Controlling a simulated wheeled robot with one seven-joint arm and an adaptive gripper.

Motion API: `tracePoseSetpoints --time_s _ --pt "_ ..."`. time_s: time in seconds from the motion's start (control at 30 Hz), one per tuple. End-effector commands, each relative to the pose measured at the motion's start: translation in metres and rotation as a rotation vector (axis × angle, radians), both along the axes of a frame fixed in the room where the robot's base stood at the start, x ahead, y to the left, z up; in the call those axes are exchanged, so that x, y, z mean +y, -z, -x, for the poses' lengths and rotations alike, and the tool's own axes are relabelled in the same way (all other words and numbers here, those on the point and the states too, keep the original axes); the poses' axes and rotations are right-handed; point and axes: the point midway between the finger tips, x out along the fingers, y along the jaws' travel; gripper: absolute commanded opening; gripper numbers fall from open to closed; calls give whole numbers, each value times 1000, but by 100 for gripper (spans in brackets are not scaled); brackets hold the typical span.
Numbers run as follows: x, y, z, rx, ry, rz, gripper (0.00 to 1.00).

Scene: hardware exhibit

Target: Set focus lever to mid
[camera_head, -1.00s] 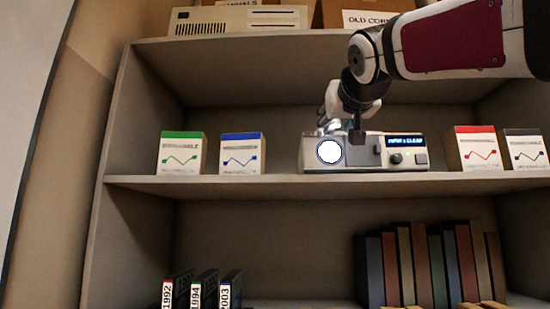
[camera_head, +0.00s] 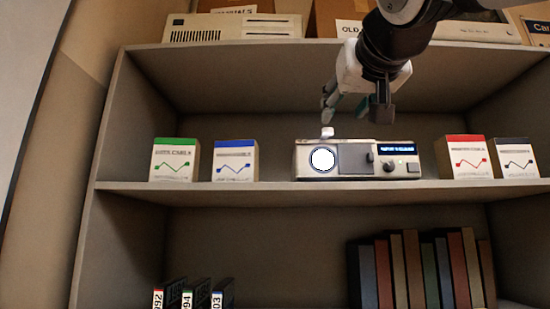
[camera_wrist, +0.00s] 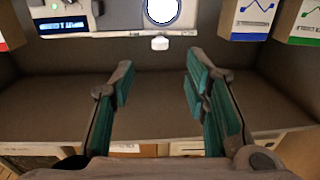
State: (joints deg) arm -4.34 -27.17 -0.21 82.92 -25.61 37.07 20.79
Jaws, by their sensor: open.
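A pale projector-like device (camera_head: 340,150) sits on the middle shelf, with a glowing round white lens (camera_head: 322,159) at its left and a lit blue display at its right. A small white knob (camera_head: 327,133) sticks up from its top above the lens; it also shows in the wrist view (camera_wrist: 159,43). A small dark tab (camera_head: 370,157) is on the front face; I cannot tell which one is the focus lever. My gripper (camera_head: 348,108) is open and empty above the device. In the wrist view its teal-padded fingers (camera_wrist: 158,78) are apart, with the knob beyond their tips.
A green-topped box (camera_head: 174,160) and a blue-topped box (camera_head: 235,161) stand left of the device. A red-topped box (camera_head: 465,157) and a dark-topped box (camera_head: 515,159) stand right. The upper shelf board (camera_head: 240,50) is close behind my arm. Books stand below.

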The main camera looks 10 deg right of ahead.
Motion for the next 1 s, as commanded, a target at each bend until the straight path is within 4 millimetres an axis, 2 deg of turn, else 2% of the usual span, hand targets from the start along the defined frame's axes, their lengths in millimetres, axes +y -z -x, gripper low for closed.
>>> tracePoseSetpoints --time_s 0.2,0.37,0.4,0.57,0.73,1.0 --pt "0 0 0 0 0 0 40" --pt "-2 3 -3 12 -9 -50 4" --pt "-2 6 -4 20 -16 -88 0" --pt "-7 19 -14 54 -63 -360 0" --pt "-16 26 -21 59 -108 -729 0" --pt "-47 12 -20 -25 -157 -1291 0"
